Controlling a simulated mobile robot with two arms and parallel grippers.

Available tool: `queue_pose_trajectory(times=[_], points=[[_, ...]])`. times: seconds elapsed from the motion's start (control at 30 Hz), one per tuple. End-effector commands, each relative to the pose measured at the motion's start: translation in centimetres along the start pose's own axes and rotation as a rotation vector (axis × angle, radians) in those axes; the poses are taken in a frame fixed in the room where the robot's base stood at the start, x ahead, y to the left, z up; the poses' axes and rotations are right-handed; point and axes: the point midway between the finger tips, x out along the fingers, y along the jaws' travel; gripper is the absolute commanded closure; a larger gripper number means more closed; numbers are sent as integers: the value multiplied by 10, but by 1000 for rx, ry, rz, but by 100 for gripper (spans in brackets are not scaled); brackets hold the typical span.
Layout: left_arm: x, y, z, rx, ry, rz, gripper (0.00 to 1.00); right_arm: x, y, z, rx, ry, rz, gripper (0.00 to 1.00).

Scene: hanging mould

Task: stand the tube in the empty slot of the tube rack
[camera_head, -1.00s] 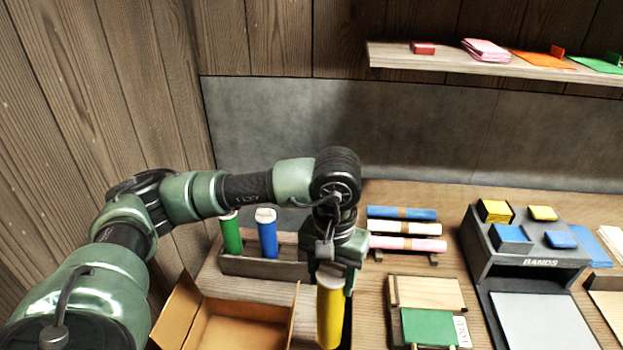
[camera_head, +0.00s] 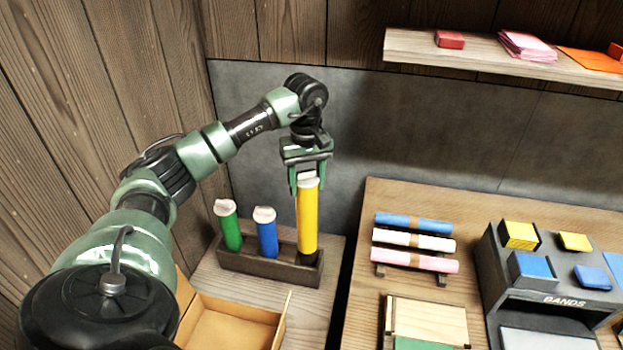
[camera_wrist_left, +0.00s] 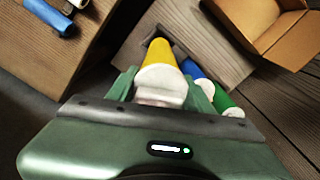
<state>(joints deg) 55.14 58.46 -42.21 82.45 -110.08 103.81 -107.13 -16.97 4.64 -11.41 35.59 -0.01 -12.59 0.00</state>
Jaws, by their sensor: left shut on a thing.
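The yellow tube (camera_head: 307,222) with a white top is upright in my left gripper (camera_head: 308,185), which is shut on its upper end. Its lower end meets the right-hand slot of the dark tube rack (camera_head: 265,270); I cannot tell how far it is inside. It stands higher than the green tube (camera_head: 230,230) and blue tube (camera_head: 267,238), which stand in the other slots. The wrist view shows the yellow tube (camera_wrist_left: 160,52) between the fingers, with the blue tube (camera_wrist_left: 192,69) and green tube (camera_wrist_left: 222,100) beside it. My right gripper is not in view.
An open cardboard box (camera_head: 232,325) sits in front of the rack. To the right, rolled sheets (camera_head: 415,243) lie on a stand, near a grey bands holder (camera_head: 550,270). A wall shelf (camera_head: 470,55) is at the upper right. A gap separates the two wooden tops.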

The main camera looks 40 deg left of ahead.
Motion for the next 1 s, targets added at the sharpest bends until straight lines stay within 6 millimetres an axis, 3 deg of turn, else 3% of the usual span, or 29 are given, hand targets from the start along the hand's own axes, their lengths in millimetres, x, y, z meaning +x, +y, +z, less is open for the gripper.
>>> queue_pose_trajectory(times=[0.27,1.0], points=[[15,0,-1,-3,0,1,100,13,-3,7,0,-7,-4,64],[102,-1,-1,-3,0,-1,100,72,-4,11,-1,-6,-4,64]])
